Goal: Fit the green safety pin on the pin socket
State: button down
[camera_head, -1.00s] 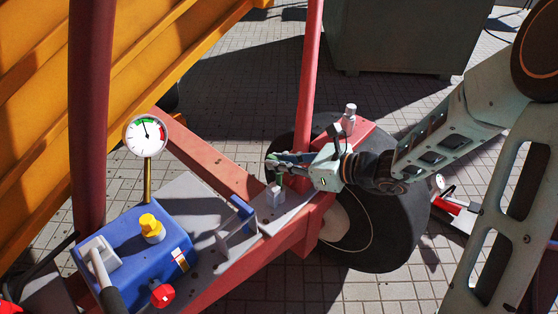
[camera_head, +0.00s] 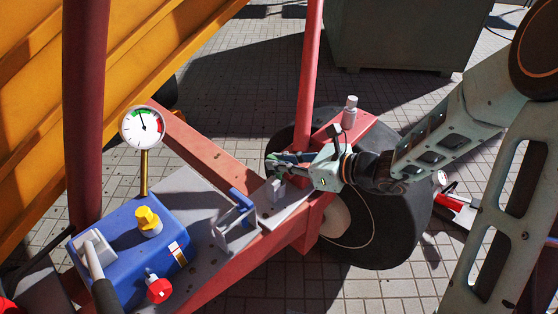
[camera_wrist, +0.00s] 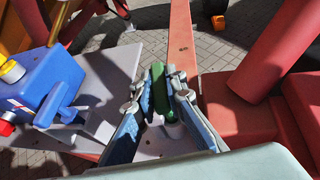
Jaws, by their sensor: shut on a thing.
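The green safety pin (camera_wrist: 158,86) is upright between the two blue-padded fingers of my gripper (camera_wrist: 160,98) in the wrist view. In the head view my gripper (camera_head: 287,160) is just above the pin socket (camera_head: 277,188), a small light grey block on the grey plate. The fingers hide most of the pin there. In the wrist view a pale part of the socket (camera_wrist: 173,130) shows between the fingers, close below the pin. I cannot tell whether the pin's lower end is inside the socket.
A blue box (camera_head: 135,238) with a yellow knob, a red knob and a dial gauge (camera_head: 142,128) stands at left. A blue lever bracket (camera_head: 236,217) is left of the socket. A red post (camera_head: 308,75) rises behind my gripper, and a black wheel (camera_head: 385,222) is below my arm.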

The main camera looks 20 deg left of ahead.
jog(key=shift+f, duration=0.35)
jog(key=c, duration=1.9)
grip_release()
jog(key=v, duration=1.2)
